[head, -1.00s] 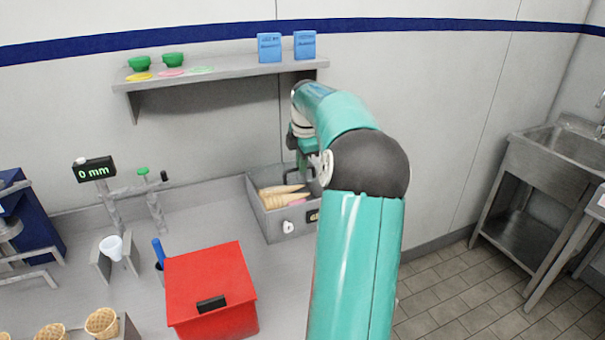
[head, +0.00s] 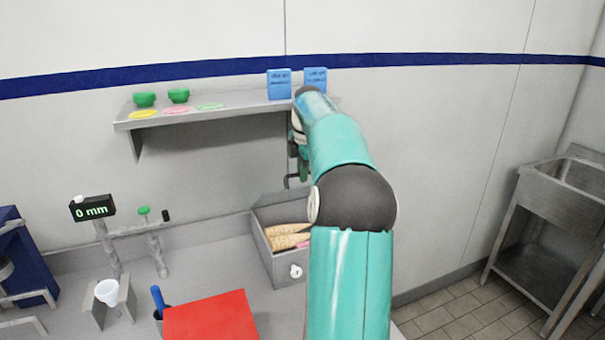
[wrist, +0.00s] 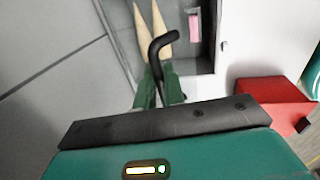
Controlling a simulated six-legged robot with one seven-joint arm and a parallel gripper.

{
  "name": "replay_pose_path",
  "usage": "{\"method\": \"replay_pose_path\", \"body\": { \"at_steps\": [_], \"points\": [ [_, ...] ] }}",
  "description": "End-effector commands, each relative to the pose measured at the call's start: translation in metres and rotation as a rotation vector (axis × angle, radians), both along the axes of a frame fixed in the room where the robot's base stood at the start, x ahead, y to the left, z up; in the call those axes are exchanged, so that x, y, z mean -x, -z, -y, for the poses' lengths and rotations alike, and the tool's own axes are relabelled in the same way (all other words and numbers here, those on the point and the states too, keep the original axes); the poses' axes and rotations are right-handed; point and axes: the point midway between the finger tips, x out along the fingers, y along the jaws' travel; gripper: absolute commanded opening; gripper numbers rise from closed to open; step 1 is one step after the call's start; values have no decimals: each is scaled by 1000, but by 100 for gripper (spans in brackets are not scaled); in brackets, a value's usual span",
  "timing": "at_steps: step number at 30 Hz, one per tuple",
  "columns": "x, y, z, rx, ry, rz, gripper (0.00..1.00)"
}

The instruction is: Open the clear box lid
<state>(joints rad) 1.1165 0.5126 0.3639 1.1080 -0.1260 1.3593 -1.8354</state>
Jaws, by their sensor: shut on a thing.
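The grey box (head: 262,248) stands on the counter against the wall, with pale cones (head: 288,236) and a pink item inside. It also shows at the top of the wrist view (wrist: 206,65). My gripper (wrist: 160,96) has green fingers shut on a black bent handle (wrist: 160,45). In the head view the handle (head: 290,182) shows above the back of the box. The clear lid itself is hard to make out, so I cannot tell its exact tilt. My arm hides the right side of the box in the head view.
A red box (head: 212,318) stands on the counter in front. A shelf (head: 220,110) with green bowls and blue cartons is on the wall above. A stand with a white cup (head: 107,292) and a 0 mm display (head: 92,208) are at left.

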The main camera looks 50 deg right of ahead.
Motion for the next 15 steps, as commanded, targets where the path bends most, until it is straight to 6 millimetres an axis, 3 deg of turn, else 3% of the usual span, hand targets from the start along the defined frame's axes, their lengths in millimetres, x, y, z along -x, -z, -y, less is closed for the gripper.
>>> {"method": "replay_pose_path", "body": {
  "at_steps": [10,11,12,13,15],
  "points": [
    [-4,1,-3,-7,-6,3,0],
    [-4,1,-3,-7,-6,3,16],
    [-4,1,-3,-7,-6,3,24],
    [-4,1,-3,-7,-5,3,30],
    [-4,0,-2,-5,-4,2,33]
  ]
}}
